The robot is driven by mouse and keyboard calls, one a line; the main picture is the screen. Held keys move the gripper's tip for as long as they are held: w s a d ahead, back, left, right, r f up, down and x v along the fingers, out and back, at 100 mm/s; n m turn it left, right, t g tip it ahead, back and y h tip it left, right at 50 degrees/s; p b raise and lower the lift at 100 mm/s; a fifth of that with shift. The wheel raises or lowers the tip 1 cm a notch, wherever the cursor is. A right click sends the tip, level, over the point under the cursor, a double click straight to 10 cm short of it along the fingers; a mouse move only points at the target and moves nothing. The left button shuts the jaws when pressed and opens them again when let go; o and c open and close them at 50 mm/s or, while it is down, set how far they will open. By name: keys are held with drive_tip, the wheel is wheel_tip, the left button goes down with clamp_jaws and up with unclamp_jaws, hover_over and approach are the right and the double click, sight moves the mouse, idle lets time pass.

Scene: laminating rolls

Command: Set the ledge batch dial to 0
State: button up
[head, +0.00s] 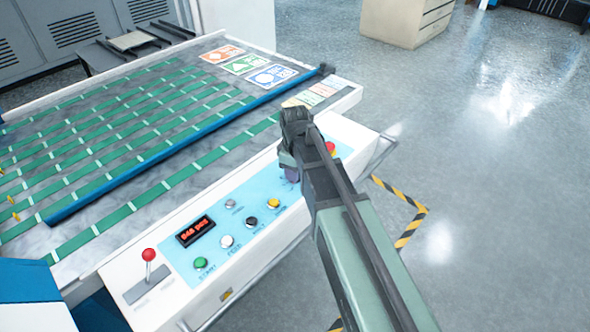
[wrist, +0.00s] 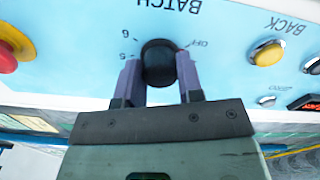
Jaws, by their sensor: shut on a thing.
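The batch dial (wrist: 160,56) is a round black knob on the light blue panel, under the upside-down word BATCH in the wrist view. The marks OFF, 5 and 6 show around it; its other marks are hidden, and I cannot tell which mark it points to. My gripper (wrist: 158,72) is shut on the dial, with one purple finger on each side of it. In the head view my gripper (head: 290,168) is down at the panel's right part, and my arm hides the dial.
A red button (wrist: 8,57) stands close beside the dial, and a yellow BACK button (wrist: 266,54) is on the other side. Open floor lies to the right.

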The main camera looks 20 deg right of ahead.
drive_tip(key=shift+n, duration=0.5)
drive_tip(key=o, duration=0.9)
wheel_tip(320, 180, up, 11)
drive_tip(key=p, duration=1.1)
drive_tip(key=shift+f, duration=0.15)
